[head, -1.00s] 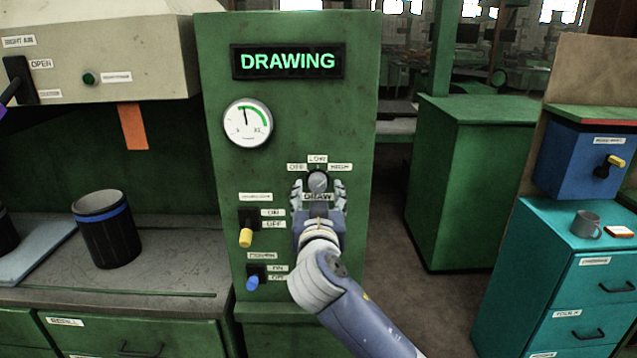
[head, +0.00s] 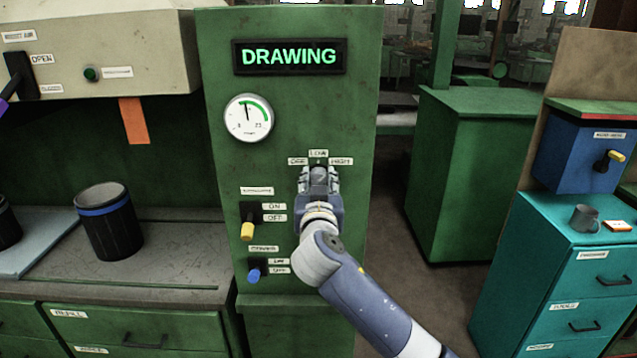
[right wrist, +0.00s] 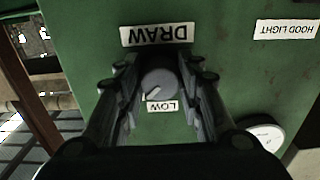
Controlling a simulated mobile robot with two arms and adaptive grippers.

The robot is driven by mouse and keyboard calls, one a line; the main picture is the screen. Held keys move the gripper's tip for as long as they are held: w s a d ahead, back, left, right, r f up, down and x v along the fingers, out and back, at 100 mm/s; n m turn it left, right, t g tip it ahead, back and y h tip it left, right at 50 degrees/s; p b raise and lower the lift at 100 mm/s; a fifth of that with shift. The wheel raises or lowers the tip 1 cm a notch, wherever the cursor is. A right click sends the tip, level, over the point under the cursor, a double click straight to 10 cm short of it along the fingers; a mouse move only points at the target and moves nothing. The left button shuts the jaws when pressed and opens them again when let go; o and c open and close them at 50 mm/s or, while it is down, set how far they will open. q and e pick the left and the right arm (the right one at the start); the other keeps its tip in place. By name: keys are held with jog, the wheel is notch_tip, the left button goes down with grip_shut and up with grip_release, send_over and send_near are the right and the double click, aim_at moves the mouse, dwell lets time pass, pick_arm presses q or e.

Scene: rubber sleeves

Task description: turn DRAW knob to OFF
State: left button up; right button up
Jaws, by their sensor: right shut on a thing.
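The green cabinet (head: 350,110) carries the DRAW knob, a round grey knob that shows between my fingers in the right wrist view (right wrist: 158,82). My right gripper (head: 319,178) is shut on the knob from both sides; its fingers also show in the right wrist view (right wrist: 160,90). The knob's pale pointer mark aims to the lower left in that upside-down view, close to the LOW label (right wrist: 161,106). In the head view the OFF label (head: 298,161) is left of LOW and the HIGH label (head: 341,161) is right. The gripper hides most of the knob there.
Below left of the knob are a yellow-tipped switch (head: 247,231) and a blue-tipped switch (head: 254,275), close to my right arm. A round gauge (head: 249,118) is above left. A dark canister (head: 108,226) stands on the left counter. Open floor lies right of the cabinet.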

jog(key=shift+n, duration=0.3)
jog(key=n+p, duration=0.1)
jog(key=n, duration=0.2)
jog(key=shift+n, duration=0.4)
jog(key=n+p, duration=0.1)
jog(key=n, duration=0.3)
jog(key=shift+d+r+p, duration=0.1)
jog(key=shift+r+p, duration=0.05)
jog(key=shift+p, duration=0.2)
jog(key=n+p, duration=0.3)
jog(key=n, duration=0.2)
jog(key=shift+n, duration=0.4)
jog(key=shift+n+p, duration=1)
jog(key=shift+n, duration=1)
jog(key=o, duration=1.1)
jog(key=shift+c, duration=0.2)
